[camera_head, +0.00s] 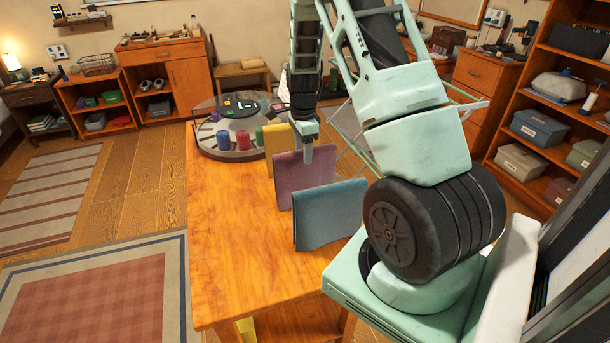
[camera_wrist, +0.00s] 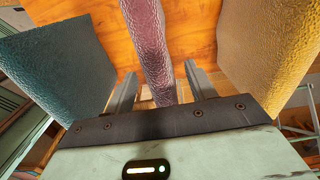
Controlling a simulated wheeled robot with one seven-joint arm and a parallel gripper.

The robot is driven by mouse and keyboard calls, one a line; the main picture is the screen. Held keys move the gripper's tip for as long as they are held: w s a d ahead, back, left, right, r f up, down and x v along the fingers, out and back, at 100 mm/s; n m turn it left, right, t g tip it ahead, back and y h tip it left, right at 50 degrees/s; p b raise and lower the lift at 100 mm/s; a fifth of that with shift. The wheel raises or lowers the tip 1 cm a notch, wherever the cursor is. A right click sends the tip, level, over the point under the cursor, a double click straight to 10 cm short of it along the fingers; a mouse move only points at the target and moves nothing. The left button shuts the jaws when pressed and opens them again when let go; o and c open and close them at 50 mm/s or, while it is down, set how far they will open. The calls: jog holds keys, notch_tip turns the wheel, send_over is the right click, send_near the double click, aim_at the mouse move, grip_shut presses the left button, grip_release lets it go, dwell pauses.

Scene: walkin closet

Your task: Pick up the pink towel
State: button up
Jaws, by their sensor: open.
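The pink towel (camera_head: 302,176) stands folded and upright on the wooden table, between a yellow towel (camera_head: 280,143) and a blue towel (camera_head: 328,214). My gripper (camera_head: 308,148) is at the top of the pink towel. In the wrist view the pink towel (camera_wrist: 150,45) runs down between the two open fingers of my gripper (camera_wrist: 160,85). A gap shows between the towel and the right finger; the left finger is close to it, and I cannot tell if they touch. The blue towel (camera_wrist: 60,65) is to the left and the yellow towel (camera_wrist: 265,50) to the right.
The wooden table (camera_head: 235,250) is bare toward its near left. A round grey tray (camera_head: 210,140) with a dark disc and small coloured cylinders is at its far end. A wire rack (camera_head: 350,120) stands behind the towels. Shelves with boxes (camera_head: 538,128) are at right.

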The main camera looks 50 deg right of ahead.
aim_at(305, 178)
jog(key=f+p, duration=0.1)
jog(key=f, duration=0.1)
jog(key=f+p, duration=0.1)
jog(key=f, duration=0.1)
jog(key=shift+s+d+f, duration=0.15)
jog(key=shift+s+f, duration=0.05)
jog(key=shift+f, duration=0.2)
grip_shut()
